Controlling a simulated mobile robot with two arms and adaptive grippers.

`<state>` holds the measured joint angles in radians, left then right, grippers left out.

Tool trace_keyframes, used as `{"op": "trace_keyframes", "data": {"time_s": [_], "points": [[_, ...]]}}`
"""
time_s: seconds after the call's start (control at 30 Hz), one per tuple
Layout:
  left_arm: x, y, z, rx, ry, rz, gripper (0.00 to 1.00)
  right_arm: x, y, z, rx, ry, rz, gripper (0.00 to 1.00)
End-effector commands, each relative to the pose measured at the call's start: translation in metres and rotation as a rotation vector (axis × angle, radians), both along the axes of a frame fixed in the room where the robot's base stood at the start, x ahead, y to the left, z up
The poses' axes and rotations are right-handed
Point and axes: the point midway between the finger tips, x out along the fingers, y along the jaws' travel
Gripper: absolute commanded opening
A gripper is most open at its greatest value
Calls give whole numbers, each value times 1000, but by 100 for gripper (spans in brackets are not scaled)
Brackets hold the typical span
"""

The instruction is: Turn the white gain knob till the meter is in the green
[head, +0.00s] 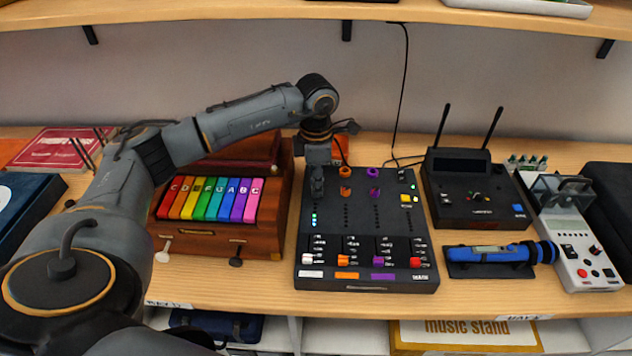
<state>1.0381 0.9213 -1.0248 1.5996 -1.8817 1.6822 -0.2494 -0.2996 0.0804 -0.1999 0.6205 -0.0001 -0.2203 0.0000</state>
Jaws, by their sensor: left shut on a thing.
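A black mixer (330,253) lies on the wooden table with coloured columns of controls. My left gripper (317,188) points down at the top of its leftmost, white column and is shut there on the white gain knob, which the fingers hide. Just below the fingers is that column's meter (314,217). A short row of its lower lights is lit, greenish to blue; its upper part is hard to make out behind the fingers. The orange knobs (345,190) and purple knobs (374,191) beside it are untouched. My right gripper is out of view.
A wooden box with rainbow keys (210,199) stands close left of the mixer, under my left arm. A black receiver with two antennas (476,190), a blue torch-like tool (490,253) and a white-grey device (577,245) stand right. A shelf (420,12) runs above.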

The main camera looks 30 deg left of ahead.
Motion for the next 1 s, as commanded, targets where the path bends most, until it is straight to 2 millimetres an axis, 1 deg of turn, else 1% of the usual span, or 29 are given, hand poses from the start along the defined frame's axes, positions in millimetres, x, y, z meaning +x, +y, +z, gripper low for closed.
{"op": "trace_keyframes", "data": {"time_s": [0.1, 0.13, 0.23, 0.53, 0.67, 0.77, 1.0], "points": [[1, 0, 1, 0, -3, 1, 0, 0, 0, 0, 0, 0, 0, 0], [1, 0, 1, 0, -3, 1, 22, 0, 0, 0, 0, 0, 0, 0], [1, 0, 1, -1, -2, 2, 42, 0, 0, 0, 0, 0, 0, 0], [0, 0, 1, 0, -1, 2, 43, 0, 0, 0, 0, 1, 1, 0], [1, 0, 10, -2, -4, 2, 43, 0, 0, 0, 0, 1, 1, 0], [1, 0, 26, -2, -6, 2, 43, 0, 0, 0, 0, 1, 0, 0], [1, 0, 78, -1, -6, 1, 43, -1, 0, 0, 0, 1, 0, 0]]}}
